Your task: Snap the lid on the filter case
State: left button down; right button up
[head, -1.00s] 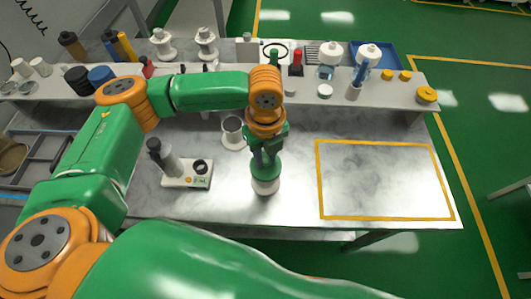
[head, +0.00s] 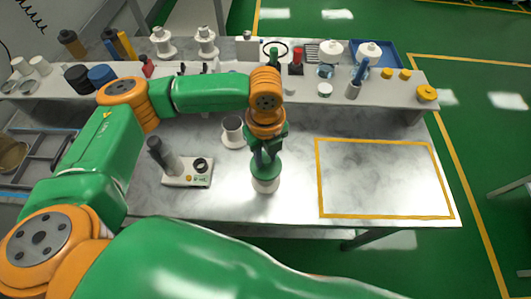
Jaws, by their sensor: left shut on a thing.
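My right gripper is out of view.
A white device with a grey cylinder (head: 187,171) stands to the left. A cup on a white base (head: 232,131) stands behind. A yellow-outlined area (head: 385,178) at the right is empty. The raised rear shelf (head: 310,94) carries bottles, jars and caps.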

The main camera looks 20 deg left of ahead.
pick_arm(q)
jog(key=shift+f, duration=0.25)
jog(key=c, duration=0.6)
grip_release()
jog(key=shift+o, duration=0.2)
notch_tip(320, 180, up, 7)
jog(key=shift+r+b, duration=0.1)
jog(key=shift+b, duration=0.5)
